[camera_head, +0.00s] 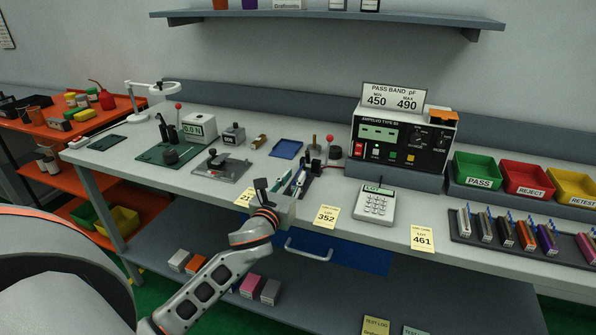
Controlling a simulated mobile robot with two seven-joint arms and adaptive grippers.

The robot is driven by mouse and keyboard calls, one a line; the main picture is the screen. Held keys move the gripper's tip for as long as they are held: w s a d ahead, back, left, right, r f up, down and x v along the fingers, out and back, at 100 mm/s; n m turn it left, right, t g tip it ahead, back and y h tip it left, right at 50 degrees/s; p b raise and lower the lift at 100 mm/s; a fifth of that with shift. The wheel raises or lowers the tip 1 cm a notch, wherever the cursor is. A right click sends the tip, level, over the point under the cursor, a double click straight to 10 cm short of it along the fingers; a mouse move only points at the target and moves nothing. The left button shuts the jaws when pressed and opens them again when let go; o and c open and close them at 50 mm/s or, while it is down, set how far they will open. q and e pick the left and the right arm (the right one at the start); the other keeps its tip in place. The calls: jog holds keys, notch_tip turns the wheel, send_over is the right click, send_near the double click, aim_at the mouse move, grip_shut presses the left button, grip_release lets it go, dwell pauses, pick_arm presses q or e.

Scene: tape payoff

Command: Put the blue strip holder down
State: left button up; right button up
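My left gripper (268,186) reaches in from the lower left to the front edge of the bench, its dark fingers pointing up and away. A pale grey block (284,208) shows right beside the fingers, with narrow dark and blue pieces just behind it. I cannot tell whether this block is the blue strip holder or whether the fingers are closed on it. My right gripper is not in view.
The meter (402,138) is behind. Green, red and yellow bins (527,178) stand at the right. A drawer handle (307,250) juts out below.

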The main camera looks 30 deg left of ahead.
pick_arm(q)
jog(key=v, duration=0.6)
jog(key=shift+s, duration=0.25)
jog(key=shift+s+d, duration=0.1)
jog(key=shift+s, duration=0.15)
